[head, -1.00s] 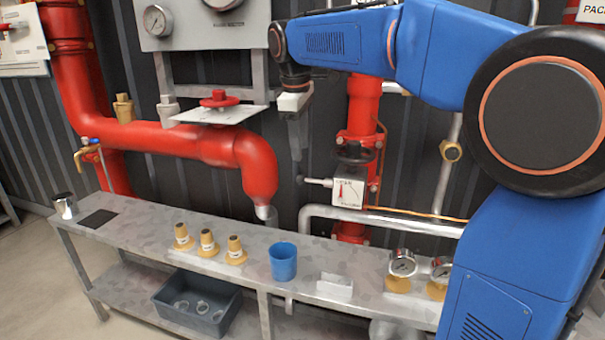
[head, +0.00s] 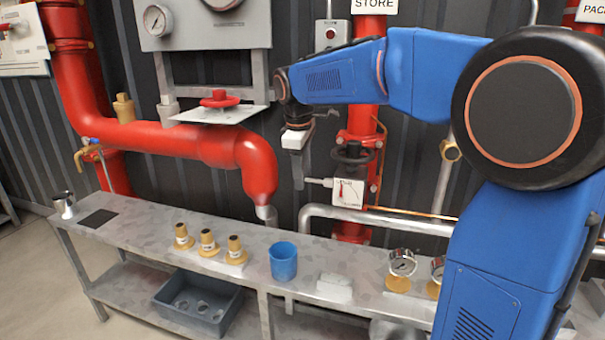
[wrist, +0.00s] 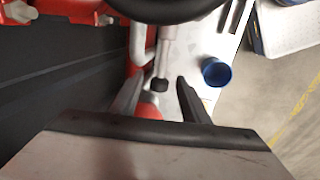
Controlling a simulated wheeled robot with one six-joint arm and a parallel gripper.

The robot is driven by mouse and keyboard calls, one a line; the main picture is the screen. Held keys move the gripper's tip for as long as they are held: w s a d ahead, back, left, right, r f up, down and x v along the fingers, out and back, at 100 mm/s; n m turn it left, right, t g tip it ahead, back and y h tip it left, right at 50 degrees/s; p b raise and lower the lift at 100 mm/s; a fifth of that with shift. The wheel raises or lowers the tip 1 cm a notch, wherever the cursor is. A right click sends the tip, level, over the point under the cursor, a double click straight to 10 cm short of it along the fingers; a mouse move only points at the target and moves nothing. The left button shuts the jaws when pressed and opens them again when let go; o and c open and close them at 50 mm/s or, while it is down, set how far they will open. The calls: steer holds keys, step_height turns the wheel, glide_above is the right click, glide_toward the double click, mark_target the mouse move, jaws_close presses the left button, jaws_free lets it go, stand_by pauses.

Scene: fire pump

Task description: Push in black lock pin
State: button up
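The black lock pin (wrist: 160,85) shows in the wrist view as a small dark knob on the end of a grey rod. In the head view the rod sticks out to the left of a white valve box (head: 348,192), and its tip is mostly hidden by my gripper. My gripper (head: 298,186) points down beside the rod's tip. In the wrist view my gripper (wrist: 159,78) has its two dark fingers apart, with the knob lined up between them. I cannot tell whether either finger touches it.
A black handwheel (head: 353,153) sits just above the valve box on a red pipe. A grey pipe (head: 380,217) runs below. The bench (head: 130,228) holds a blue cup (head: 283,262), brass fittings (head: 207,241) and gauges (head: 402,262). A red elbow pipe (head: 258,170) stands to the left.

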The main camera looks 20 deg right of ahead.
jaws_close()
steer(key=shift+s+d, duration=0.5)
steer(key=shift+d, duration=0.2)
steer(key=shift+s+d, duration=0.45)
steer(key=shift+d, duration=0.25)
steer(key=shift+o, duration=0.4)
jaws_free()
steer(key=shift+d, duration=0.1)
steer(key=shift+r, duration=0.15)
step_height(320, 180, up, 17)
steer(key=s+a, duration=0.2)
steer(key=shift+s, duration=0.4)
